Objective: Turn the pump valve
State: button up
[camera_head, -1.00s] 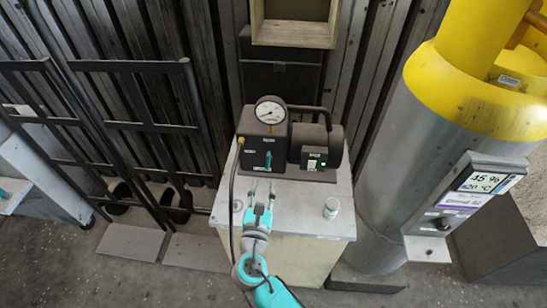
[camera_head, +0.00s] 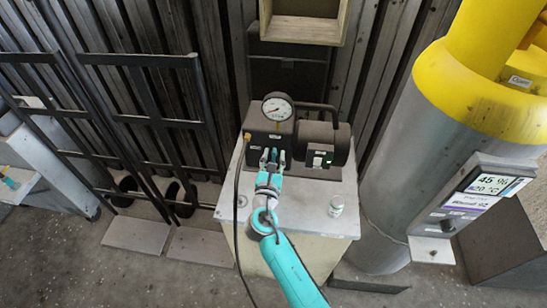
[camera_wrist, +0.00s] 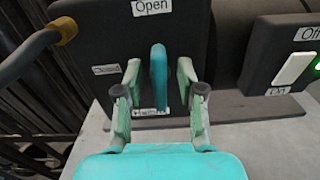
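The pump (camera_head: 296,140) is a dark box with a round gauge (camera_head: 277,107) on top, standing on a pale cabinet. Its valve is a teal lever (camera_wrist: 158,75) on the front face, upright in the wrist view. A label reading "Open" (camera_wrist: 152,7) is above the lever, and a partly hidden label is below it. My gripper (camera_wrist: 158,85) is open, with one finger on each side of the lever and a visible gap on both sides. In the head view my gripper (camera_head: 273,158) is at the pump's front and hides most of the lever.
A switch box (camera_wrist: 290,62) with a white rocker and a green light is right of the valve. A brass fitting with a hose (camera_wrist: 35,52) is at the left. A large tank (camera_head: 415,150) is at the right.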

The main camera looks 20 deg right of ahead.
grip_shut()
jog(key=shift+m, duration=0.3)
jog(key=m, duration=0.3)
jog(key=shift+m, duration=0.4)
jog(key=m, duration=0.9)
jog(key=shift+m, duration=1.8)
